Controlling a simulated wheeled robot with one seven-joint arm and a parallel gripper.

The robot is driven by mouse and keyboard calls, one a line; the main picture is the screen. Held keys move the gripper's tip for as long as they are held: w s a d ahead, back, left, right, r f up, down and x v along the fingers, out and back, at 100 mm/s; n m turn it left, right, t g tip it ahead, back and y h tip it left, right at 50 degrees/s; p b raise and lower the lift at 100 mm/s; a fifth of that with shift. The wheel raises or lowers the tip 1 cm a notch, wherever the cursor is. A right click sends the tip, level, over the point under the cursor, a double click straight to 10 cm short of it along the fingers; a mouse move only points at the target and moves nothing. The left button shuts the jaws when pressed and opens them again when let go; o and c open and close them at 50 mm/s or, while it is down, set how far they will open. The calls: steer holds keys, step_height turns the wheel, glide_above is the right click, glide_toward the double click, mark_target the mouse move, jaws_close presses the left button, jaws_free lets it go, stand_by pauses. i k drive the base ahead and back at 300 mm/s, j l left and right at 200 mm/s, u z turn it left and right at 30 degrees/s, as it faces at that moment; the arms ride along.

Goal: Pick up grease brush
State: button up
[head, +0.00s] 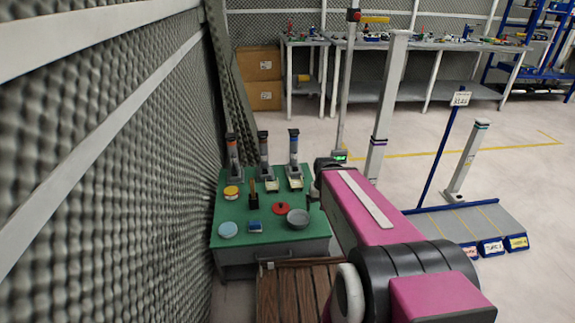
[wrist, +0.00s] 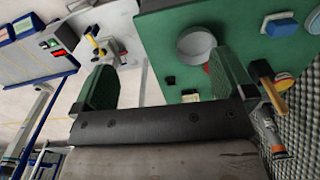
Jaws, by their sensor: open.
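An upright object with a tan handle and dark lower part, apparently the grease brush (head: 254,192), stands on the green-topped table (head: 262,232), between a yellow-lidded tin and a red disc. It also seems to show in the wrist view (wrist: 265,72), just beyond my right finger and partly hidden by it. My gripper (wrist: 162,72) is open, with two green fingers wide apart and nothing between them. It hangs over the table's right edge, to the right of the brush in the head view, where my arm mostly hides it.
On the table are the yellow tin (head: 232,192), red disc (head: 281,208), grey bowl (head: 298,217), light-blue dish (head: 228,230) and blue block (head: 254,225). Three upright devices (head: 264,160) line the back. A foam wall (head: 130,150) bounds the left. Open floor lies behind.

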mark_target(253, 186)
steer(key=l, duration=0.65)
steer(key=i+l+z, duration=0.1)
steer(key=l, duration=0.55)
